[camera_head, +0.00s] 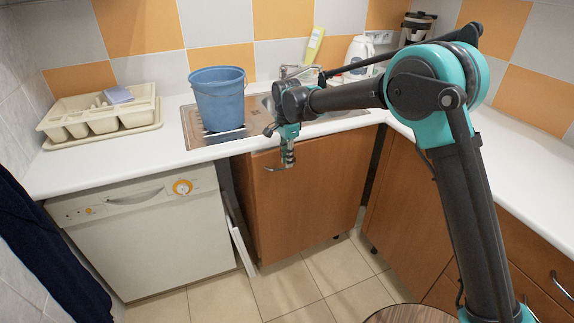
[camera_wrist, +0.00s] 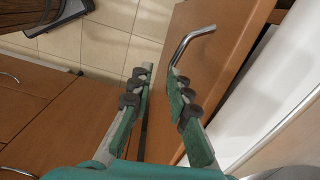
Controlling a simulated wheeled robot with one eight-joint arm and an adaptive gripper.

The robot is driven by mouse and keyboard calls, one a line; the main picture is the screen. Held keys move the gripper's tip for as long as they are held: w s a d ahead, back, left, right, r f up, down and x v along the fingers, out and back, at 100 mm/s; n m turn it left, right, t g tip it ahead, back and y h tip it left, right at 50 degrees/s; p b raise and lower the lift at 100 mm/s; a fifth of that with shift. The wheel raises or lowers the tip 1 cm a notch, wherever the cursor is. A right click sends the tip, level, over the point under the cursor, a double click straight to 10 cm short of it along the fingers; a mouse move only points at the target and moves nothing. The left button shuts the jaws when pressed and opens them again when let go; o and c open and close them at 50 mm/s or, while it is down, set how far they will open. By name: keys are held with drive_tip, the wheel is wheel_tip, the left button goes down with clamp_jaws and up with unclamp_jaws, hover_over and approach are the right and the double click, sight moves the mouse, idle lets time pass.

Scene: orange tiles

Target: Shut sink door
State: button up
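The brown wooden sink door (camera_head: 318,205) is below the counter, under the sink (camera_head: 262,102). Its left edge stands beside a dark gap, but how far ajar it is cannot be told. A curved metal handle (camera_head: 275,168) is near its upper left corner. My gripper (camera_head: 288,160) points down in front of the door's upper part, close to the handle. In the wrist view my gripper (camera_wrist: 160,85) has its fingers apart with nothing held between them. The door (camera_wrist: 222,50) and handle (camera_wrist: 192,40) are beside the right fingertip; contact cannot be told.
A white dishwasher (camera_head: 145,235) stands left of the door. A narrow white panel (camera_head: 242,248) stands low in the gap. A blue bucket (camera_head: 220,100) is on the sink and a cream rack (camera_head: 98,118) on the counter. Tiled floor (camera_head: 285,290) in front of the door is clear.

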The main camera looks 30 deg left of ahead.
wheel_tip(320, 180, up, 9)
idle(0.3)
idle(0.4)
